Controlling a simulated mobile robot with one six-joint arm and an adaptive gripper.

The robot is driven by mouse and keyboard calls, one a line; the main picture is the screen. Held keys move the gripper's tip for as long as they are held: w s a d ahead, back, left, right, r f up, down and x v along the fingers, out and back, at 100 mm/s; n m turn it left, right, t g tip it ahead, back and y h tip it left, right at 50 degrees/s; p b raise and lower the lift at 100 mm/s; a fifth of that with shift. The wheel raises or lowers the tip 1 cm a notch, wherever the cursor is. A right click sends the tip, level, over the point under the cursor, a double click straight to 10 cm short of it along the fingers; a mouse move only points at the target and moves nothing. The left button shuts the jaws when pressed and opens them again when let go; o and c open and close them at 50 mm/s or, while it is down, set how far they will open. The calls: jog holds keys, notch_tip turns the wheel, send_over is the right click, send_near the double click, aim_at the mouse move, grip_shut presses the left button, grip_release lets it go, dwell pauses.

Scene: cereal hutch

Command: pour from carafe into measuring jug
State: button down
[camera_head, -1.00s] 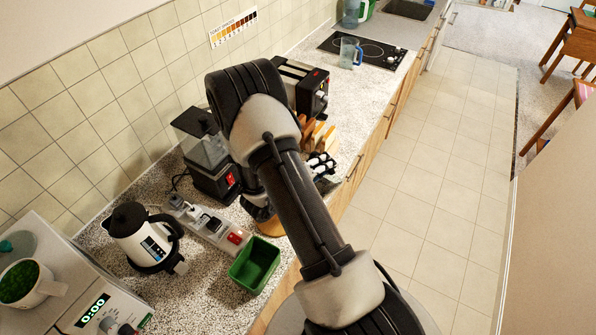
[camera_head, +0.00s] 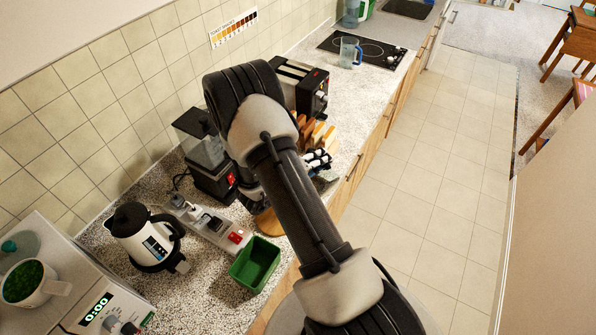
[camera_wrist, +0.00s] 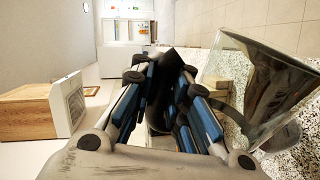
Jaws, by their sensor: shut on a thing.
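My gripper (camera_head: 318,161) is beyond my forearm in the head view, partly hidden by it, over the counter's front edge. In the wrist view my gripper (camera_wrist: 165,75) is shut on the black handle of the glass carafe (camera_wrist: 262,78). The carafe's clear body is at the right of that view and looks empty where it shows, though its contents are hard to tell. In the head view the carafe is mostly hidden. A clear jug with a blue handle (camera_head: 349,52), likely the measuring jug, stands upright on the hob, well beyond my gripper.
A black toaster (camera_head: 297,86) and a wooden rack with bread (camera_head: 318,130) stand beyond my arm. A coffee grinder (camera_head: 205,150), power strip (camera_head: 208,222), white kettle (camera_head: 143,236) and green bin (camera_head: 256,264) are nearer. The floor (camera_head: 430,190) at right is clear.

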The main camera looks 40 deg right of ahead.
aim_at(335, 179)
jog(key=shift+w+r+n+g+p, duration=0.15)
jog(key=shift+w+r+n+p, duration=0.3)
jog(key=shift+w+p, duration=0.25)
jog(key=shift+w+r+n+g+p, duration=0.15)
jog(key=shift+w+r+n+p, duration=0.25)
jog(key=shift+w, duration=0.4)
dwell(0.6)
